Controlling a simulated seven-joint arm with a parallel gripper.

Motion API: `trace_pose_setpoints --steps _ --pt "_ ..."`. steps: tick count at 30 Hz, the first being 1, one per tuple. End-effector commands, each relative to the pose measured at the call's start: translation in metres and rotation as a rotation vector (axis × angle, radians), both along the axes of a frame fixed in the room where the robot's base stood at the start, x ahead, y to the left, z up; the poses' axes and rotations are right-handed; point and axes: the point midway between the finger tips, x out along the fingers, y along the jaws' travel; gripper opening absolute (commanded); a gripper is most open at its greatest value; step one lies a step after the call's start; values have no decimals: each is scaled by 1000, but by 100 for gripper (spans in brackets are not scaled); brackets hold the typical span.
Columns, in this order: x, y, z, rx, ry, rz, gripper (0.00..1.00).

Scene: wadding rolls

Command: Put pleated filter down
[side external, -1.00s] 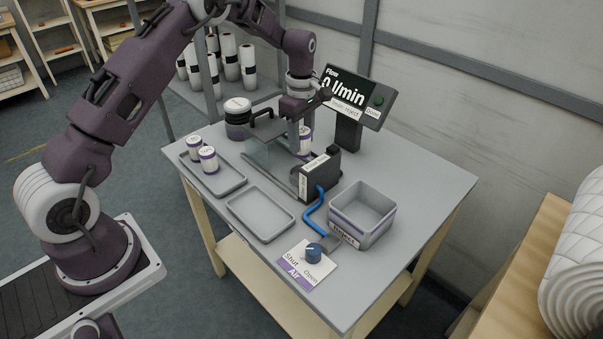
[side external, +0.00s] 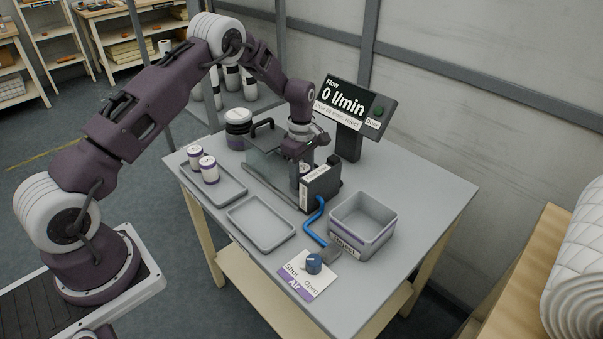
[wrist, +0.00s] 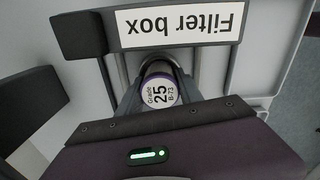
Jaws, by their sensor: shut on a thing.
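My gripper (side external: 304,164) is shut on a pleated filter, low beside the black filter box. The filter is mostly hidden by the gripper in the side view. In the wrist view the filter (wrist: 159,93) shows its round white end, marked "Grade 25 B-73", with a purple rim. The filter box (side external: 321,187) has a white label, which reads upside down in the wrist view (wrist: 180,24). The filter is right by the box; I cannot tell whether it is seated. Two more white-and-purple filters (side external: 209,171) stand on the left tray (side external: 230,190).
An empty grey tray (side external: 260,223) lies in front. A reject bin (side external: 362,228) stands right of the box, near a blue hose (side external: 313,222) and air knob (side external: 314,263). The flow display (side external: 346,100) reads 0 l/min. A clear cover (side external: 262,140) with a black handle stands left of my gripper.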

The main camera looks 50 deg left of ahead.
Motion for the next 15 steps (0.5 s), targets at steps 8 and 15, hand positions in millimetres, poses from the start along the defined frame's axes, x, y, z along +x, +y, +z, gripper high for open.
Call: trace_pose_setpoints --steps 8,15 --pt "-2 0 -10 2 5 -1 64" --pt "-4 0 -11 2 11 -1 64"
